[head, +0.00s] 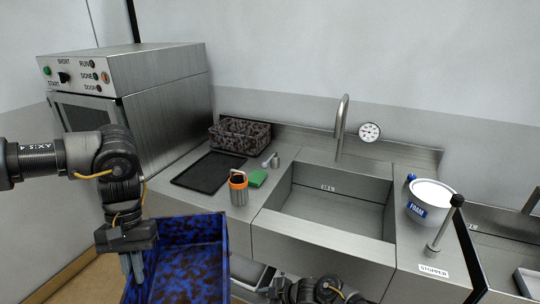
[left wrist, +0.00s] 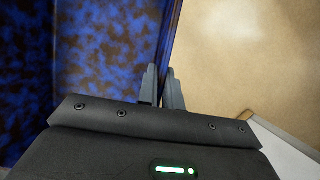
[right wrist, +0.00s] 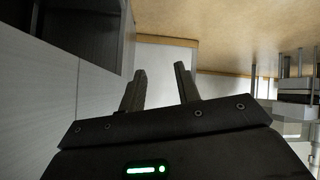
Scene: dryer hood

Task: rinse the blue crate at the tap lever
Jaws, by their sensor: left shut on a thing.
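The blue crate (head: 190,256), mottled dark blue and brown, hangs in front of the counter at the lower left of the head view. My left gripper (head: 136,268) is shut on its left wall; the left wrist view shows the crate wall (left wrist: 172,35) between the fingers (left wrist: 162,88). A curved tap spout (head: 342,125) rises behind the sink basin (head: 330,215). A black-knobbed lever (head: 446,222) stands right of the sink, beside a STOPPER label. I cannot make out a lever marked as the tap's. My right gripper (right wrist: 162,88) is open and empty, low before the counter.
A steel machine (head: 165,100) with buttons stands at the left. On the counter are a dark tray (head: 208,172), a mottled basket (head: 240,135), an orange-topped container (head: 238,188), a green sponge (head: 258,178) and a FOAM tub (head: 428,200). The basin looks empty.

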